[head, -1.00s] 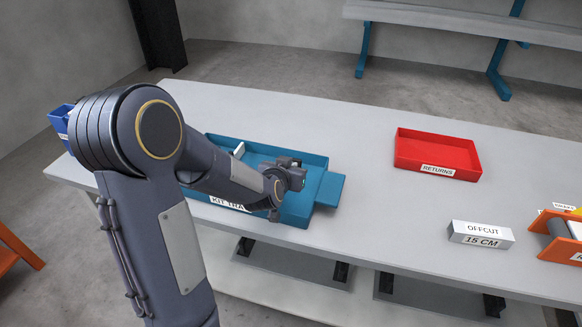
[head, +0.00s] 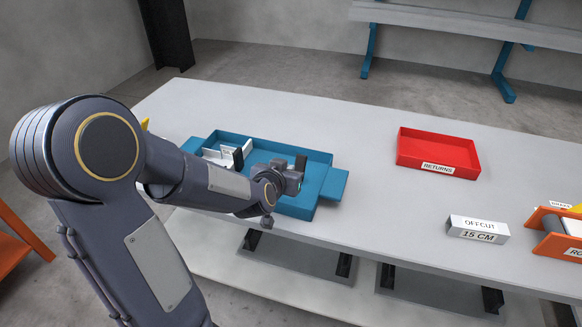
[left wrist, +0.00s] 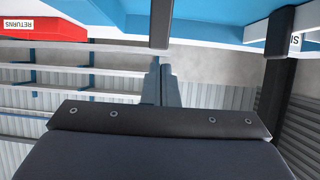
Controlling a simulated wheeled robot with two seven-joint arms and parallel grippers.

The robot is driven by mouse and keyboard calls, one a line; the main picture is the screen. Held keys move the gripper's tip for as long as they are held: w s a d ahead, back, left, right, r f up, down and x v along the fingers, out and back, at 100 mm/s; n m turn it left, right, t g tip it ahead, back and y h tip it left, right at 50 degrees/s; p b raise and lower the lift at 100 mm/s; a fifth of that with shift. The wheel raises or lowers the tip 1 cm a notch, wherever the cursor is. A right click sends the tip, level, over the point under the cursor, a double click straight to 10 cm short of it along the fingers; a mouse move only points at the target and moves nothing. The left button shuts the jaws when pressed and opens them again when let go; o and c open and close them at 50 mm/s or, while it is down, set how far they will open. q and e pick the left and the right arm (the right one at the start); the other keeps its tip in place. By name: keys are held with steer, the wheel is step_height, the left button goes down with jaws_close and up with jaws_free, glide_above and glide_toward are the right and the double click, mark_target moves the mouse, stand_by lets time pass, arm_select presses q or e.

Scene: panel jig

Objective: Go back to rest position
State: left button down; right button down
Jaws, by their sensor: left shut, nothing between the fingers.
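My left gripper (head: 288,178) is over the near right part of the blue kit tray (head: 335,184) on the grey table. Its fingers are partly hidden by my wrist in the head view. In the left wrist view the two fingers of my left gripper (left wrist: 160,82) lie together, shut and empty. White pieces (head: 221,156) show in the left part of the tray, with a dark upright beside them. My forearm covers the tray's near left side. I see no right gripper.
A red returns tray (head: 437,155) stands on the table (head: 380,225) to the right. A white offcut block (head: 478,229) and an orange holder (head: 548,235) are at the right. The table between them and the blue tray is clear.

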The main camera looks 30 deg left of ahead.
arm_select(q)
steer(key=p+v, duration=0.1)
steer(key=v, duration=0.5)
steer(key=shift+r+p, duration=0.25)
steer(key=shift+p, duration=0.05)
